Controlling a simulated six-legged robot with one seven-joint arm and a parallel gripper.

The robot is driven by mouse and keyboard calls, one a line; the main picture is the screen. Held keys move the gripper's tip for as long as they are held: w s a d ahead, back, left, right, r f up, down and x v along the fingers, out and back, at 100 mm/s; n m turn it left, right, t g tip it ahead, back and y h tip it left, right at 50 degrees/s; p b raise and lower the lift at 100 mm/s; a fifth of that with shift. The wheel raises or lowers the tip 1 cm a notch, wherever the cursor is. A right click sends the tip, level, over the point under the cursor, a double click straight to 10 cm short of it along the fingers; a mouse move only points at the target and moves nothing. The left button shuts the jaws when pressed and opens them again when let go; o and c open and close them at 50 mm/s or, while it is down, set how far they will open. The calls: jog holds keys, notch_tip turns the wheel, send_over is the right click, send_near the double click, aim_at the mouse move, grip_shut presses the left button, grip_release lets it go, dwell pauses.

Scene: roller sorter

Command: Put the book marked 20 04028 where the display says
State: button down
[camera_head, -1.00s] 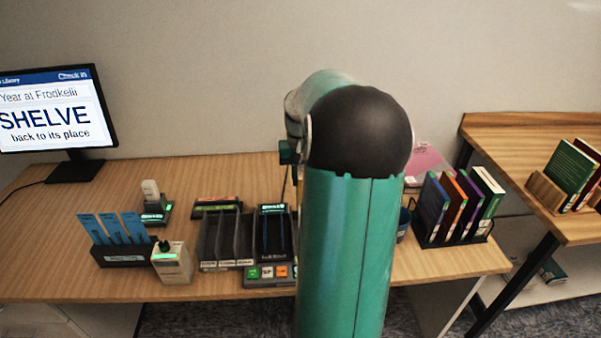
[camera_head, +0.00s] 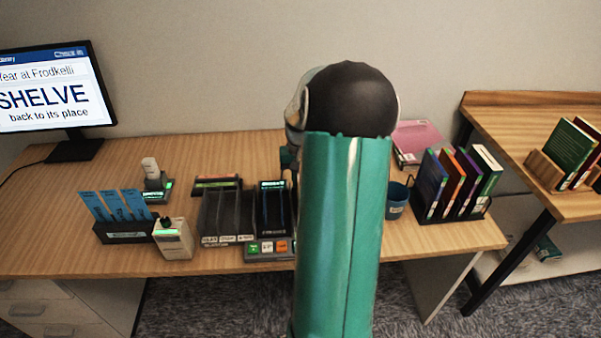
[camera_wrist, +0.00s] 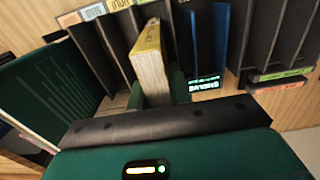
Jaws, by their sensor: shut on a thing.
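The monitor (camera_head: 50,92) at the left reads "SHELVE back to its place" under a title like "Year at Frodkelli". My gripper (camera_wrist: 158,96) is shut on a thin yellow-covered book (camera_wrist: 152,62), its page edges towards the wrist camera. The number 20 04028 cannot be read on it. The book is among or just above the dark slotted dividers; I cannot tell whether it touches them. A small lit display (camera_wrist: 204,87) beside it reads "SHELVE" upside down. In the head view my arm hides the gripper and book.
A dark slotted sorter (camera_head: 226,212) stands mid-desk. Several books stand in a black rack (camera_head: 470,212) at right, beside a blue cup (camera_head: 397,200). A wooden holder (camera_head: 545,172) with books is on the right table.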

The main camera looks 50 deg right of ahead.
jog(key=shift+f, duration=0.65)
dwell(0.4)
jog(key=c, duration=1.2)
grip_release()
notch_tip(320, 180, up, 14)
jog(key=shift+f, duration=0.15)
